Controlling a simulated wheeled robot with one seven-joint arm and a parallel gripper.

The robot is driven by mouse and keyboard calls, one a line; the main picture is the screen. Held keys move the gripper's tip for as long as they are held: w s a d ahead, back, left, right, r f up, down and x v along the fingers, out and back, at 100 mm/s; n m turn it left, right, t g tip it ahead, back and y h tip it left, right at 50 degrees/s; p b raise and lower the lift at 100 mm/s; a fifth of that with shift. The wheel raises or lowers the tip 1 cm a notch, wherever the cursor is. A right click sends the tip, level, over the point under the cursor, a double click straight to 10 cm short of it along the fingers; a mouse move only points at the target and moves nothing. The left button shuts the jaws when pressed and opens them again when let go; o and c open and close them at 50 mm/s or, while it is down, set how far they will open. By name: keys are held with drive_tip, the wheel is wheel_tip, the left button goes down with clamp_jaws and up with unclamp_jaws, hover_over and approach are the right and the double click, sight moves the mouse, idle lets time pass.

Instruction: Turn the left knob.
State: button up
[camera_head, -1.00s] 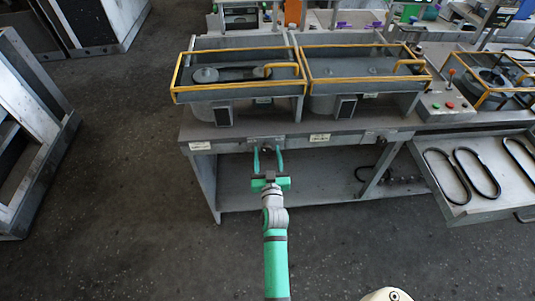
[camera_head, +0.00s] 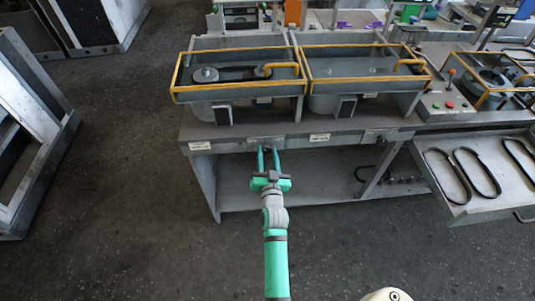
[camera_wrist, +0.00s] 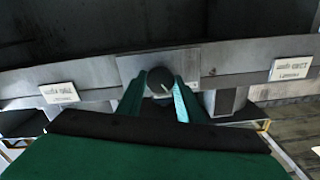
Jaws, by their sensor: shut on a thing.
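The left knob (camera_wrist: 160,81) is a dark round knob with a light pointer mark, on a grey metal plate on the front edge of the workbench. In the wrist view my gripper (camera_wrist: 160,88) has its two green fingers on either side of the knob, shut on it. The pointer mark is slightly tilted. In the head view my gripper (camera_head: 268,150) reaches the bench front, and its fingers mostly hide the left knob. The right knob (camera_head: 381,141) is a small dark knob on the same bench front, further right.
White labels (camera_head: 200,146) are on the bench front (camera_head: 230,147). Two machines with yellow-framed covers (camera_head: 238,94) stand on top. A tray (camera_head: 470,205) with black belts juts out at right. The floor (camera_head: 130,200) left of the bench is clear.

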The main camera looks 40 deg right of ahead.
drive_tip(key=o, duration=1.1)
drive_tip(key=shift+c, duration=0.2)
drive_tip(key=v, duration=1.1)
drive_tip(key=shift+d, duration=0.15)
drive_tip(key=s+a+f+n+y, duration=0.1)
drive_tip(key=s+a+n+y, duration=0.2)
drive_tip(key=s+a, duration=0.75)
drive_tip(key=s+a+f+n+y, duration=0.1)
drive_tip(key=s+a+n+y, duration=0.3)
drive_tip(key=s+a, duration=0.7)
drive_tip(key=s+a+r+n+y, duration=0.2)
drive_tip(key=s+a+r, duration=0.3)
drive_tip(key=a, duration=0.4)
drive_tip(key=shift+s+a+y, duration=0.25)
drive_tip(key=shift+s+y, duration=0.05)
drive_tip(key=shift+s, duration=0.25)
